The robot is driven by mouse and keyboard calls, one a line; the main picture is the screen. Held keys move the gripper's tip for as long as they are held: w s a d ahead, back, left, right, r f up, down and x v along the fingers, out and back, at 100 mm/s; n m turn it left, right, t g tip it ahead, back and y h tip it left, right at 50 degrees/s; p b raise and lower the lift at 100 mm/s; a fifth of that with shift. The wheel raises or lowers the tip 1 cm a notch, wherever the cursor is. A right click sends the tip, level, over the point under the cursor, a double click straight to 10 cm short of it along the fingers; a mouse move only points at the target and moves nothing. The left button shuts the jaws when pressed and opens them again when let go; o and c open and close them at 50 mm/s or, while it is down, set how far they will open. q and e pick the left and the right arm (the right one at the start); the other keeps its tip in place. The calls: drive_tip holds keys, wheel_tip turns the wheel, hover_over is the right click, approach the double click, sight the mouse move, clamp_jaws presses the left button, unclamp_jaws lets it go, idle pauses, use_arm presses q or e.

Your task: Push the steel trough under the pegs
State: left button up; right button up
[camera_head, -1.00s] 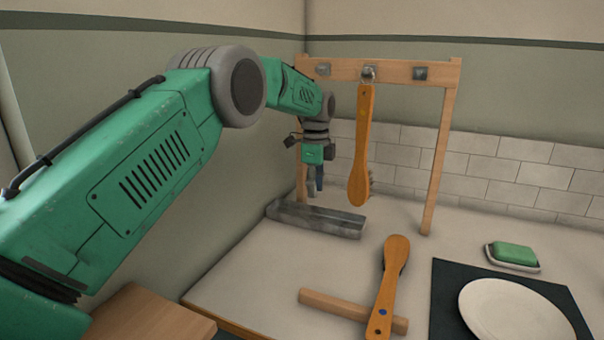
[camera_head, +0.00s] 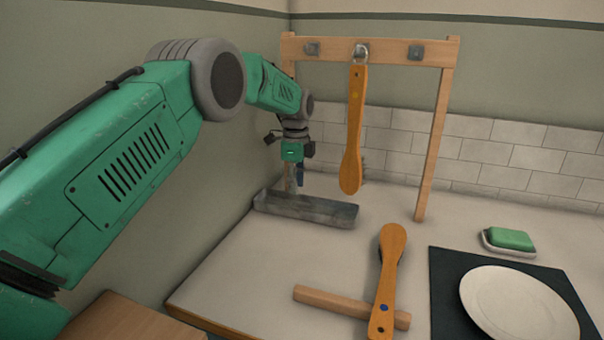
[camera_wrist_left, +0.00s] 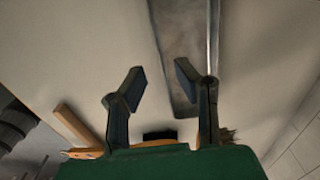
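The steel trough (camera_head: 318,212) is a long grey metal channel on the counter, at the foot of the wooden rack's left post. Its right end lies roughly below and in front of the hanging brush. Three metal pegs (camera_head: 311,49) sit on the rack's crossbar. A wooden brush (camera_head: 353,140) hangs from the middle one. My left gripper (camera_head: 298,184) points down at the trough's far side, near the left post. In the wrist view its two fingers (camera_wrist_left: 160,76) are apart with nothing between them, and the trough (camera_wrist_left: 185,30) runs beside the right finger. Contact cannot be told. My right gripper is out of view.
A second brush (camera_head: 390,275) rests across a wooden bar (camera_head: 340,306) in front. A white plate (camera_head: 520,305) on a dark mat (camera_head: 448,270) and a green soap (camera_head: 511,239) are at right. The wall stands close left of the trough. The counter between trough and bar is clear.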

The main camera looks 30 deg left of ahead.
sight(302, 213)
use_arm(q)
wheel_tip(302, 213, down, 4)
drive_tip(key=shift+f+b, duration=0.1)
drive_tip(key=shift+b, duration=0.2)
drive_tip(key=d+f, duration=0.2)
drive_tip(key=f, duration=0.1)
drive_tip(key=shift+d+b, duration=0.15)
drive_tip(key=shift+b, duration=0.2)
drive_tip(key=shift+d+f, duration=0.1)
drive_tip(key=shift+f, duration=0.5)
drive_tip(key=shift+a+f, duration=0.25)
drive_tip(key=shift+a, duration=0.15)
drive_tip(key=shift+a+f, duration=0.25)
drive_tip(key=shift+a, duration=0.4)
drive_tip(key=shift+d, duration=0.15)
drive_tip(key=c, duration=0.5)
drive_tip(key=shift+d+r, duration=0.1)
drive_tip(key=shift+d, duration=0.15)
clamp_jaws()
drive_tip(key=shift+d+r, duration=0.15)
drive_tip(key=shift+d, duration=0.2)
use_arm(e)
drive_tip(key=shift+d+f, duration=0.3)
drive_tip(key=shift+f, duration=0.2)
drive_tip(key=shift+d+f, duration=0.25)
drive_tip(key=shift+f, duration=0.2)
